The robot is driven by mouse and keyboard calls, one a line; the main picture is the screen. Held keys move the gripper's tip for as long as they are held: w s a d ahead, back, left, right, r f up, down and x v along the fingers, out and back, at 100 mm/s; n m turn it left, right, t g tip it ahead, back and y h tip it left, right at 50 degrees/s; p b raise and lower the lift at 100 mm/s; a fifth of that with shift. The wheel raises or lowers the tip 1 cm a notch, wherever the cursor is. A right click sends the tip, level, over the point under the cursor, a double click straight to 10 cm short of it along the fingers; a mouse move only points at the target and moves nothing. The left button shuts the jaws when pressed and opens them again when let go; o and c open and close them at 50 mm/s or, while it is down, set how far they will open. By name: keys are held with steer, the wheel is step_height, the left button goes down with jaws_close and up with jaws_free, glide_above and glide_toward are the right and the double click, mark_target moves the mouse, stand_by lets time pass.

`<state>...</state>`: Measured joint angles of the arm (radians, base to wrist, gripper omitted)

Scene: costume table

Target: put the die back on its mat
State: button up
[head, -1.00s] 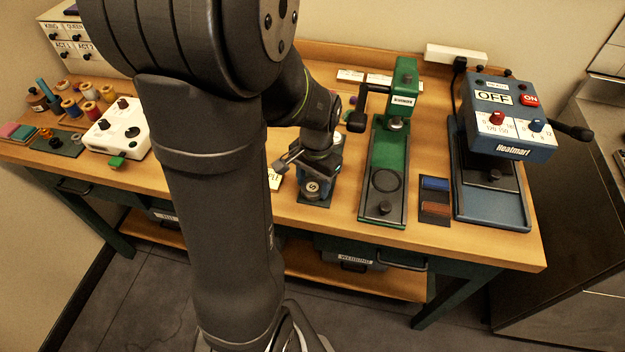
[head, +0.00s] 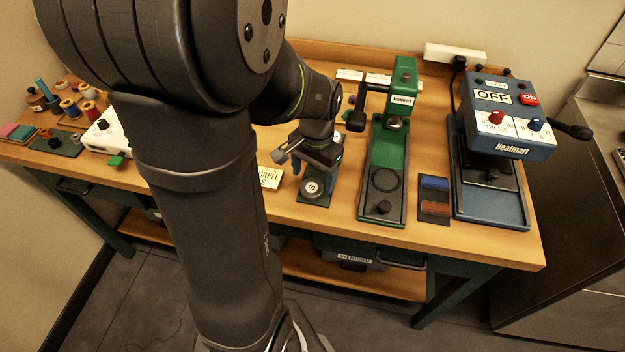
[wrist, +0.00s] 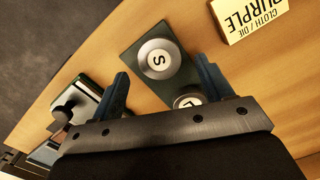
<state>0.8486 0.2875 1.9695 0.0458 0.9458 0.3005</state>
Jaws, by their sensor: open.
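A round pale die marked S (wrist: 158,59) lies flat on the dark green mat (wrist: 131,57) in the wrist view. A second round die marked L (wrist: 188,99) is beside it, partly hidden by my gripper. My gripper (wrist: 163,72) is open and empty, its two fingers apart, with the S die showing between and beyond the fingertips. In the head view the S die (head: 312,188) sits on the near part of the mat (head: 318,201). My gripper (head: 297,152) is above and behind it, apart from it.
A yellow "PURPLE" card (head: 269,178) lies left of the mat. The table's front edge is close to the mat.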

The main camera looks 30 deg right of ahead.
mark_target(315, 185)
step_height(315, 185, up, 9)
steer(key=shift+d+r, duration=0.2)
steer(key=shift+d, duration=0.15)
steer(key=f, duration=0.8)
steer(key=a+f, duration=0.1)
steer(key=f, duration=0.3)
steer(key=shift+d+r, duration=0.1)
steer(key=shift+r, duration=1.45)
